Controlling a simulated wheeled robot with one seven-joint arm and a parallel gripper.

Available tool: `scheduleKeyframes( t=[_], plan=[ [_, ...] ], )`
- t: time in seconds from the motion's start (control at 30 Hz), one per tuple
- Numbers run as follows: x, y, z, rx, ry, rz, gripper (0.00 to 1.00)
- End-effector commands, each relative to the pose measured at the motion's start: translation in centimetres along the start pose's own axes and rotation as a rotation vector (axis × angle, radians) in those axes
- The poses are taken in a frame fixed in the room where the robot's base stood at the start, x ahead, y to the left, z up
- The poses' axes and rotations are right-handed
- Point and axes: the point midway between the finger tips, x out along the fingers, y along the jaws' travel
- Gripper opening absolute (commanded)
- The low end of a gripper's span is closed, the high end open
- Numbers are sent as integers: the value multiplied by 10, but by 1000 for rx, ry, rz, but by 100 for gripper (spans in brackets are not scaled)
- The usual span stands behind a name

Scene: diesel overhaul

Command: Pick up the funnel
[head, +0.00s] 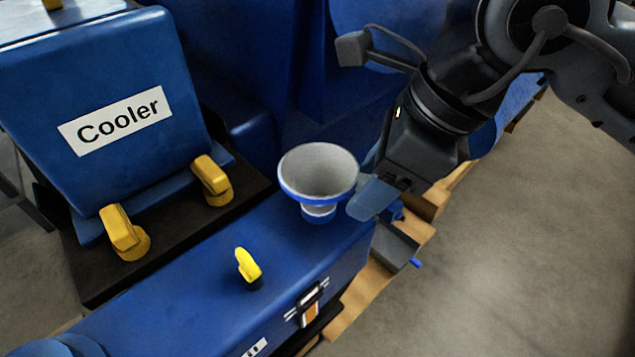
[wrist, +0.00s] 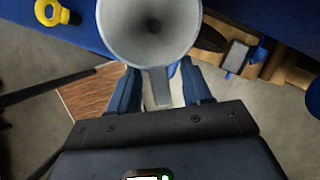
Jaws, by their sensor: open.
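The funnel (head: 318,172) has a wide grey-white cone with a blue band below its rim. It stands upright on top of the blue box (head: 215,268), near its right end. My gripper (head: 368,188) is just right of the funnel in the head view. In the wrist view the funnel (wrist: 150,28) lies straight ahead, mouth towards the camera. A narrow grey tab (wrist: 161,86) extends from its rim into the gap between my open fingers (wrist: 160,80). The fingers look clear of the tab. The funnel's lower part is mostly hidden in the wrist view.
A yellow ring-shaped fitting (head: 248,266) stands on the box left of the funnel. A blue cooler (head: 110,115) with yellow clamps (head: 212,181) is behind at left. A grey block (head: 395,246) and wooden pallet (head: 350,312) lie beside the box. Open floor (head: 520,230) is at right.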

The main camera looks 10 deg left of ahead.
Motion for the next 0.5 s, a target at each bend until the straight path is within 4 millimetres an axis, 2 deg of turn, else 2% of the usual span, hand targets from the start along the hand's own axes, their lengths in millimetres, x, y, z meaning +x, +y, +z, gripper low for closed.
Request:
scheduleKeyframes(
  t=[0.1,0.33,0.5],
  plan=[
    [8,0,0,1,0,1,49],
    [10,0,0,0,0,0,49],
    [10,0,0,0,0,0,34]
  ],
)
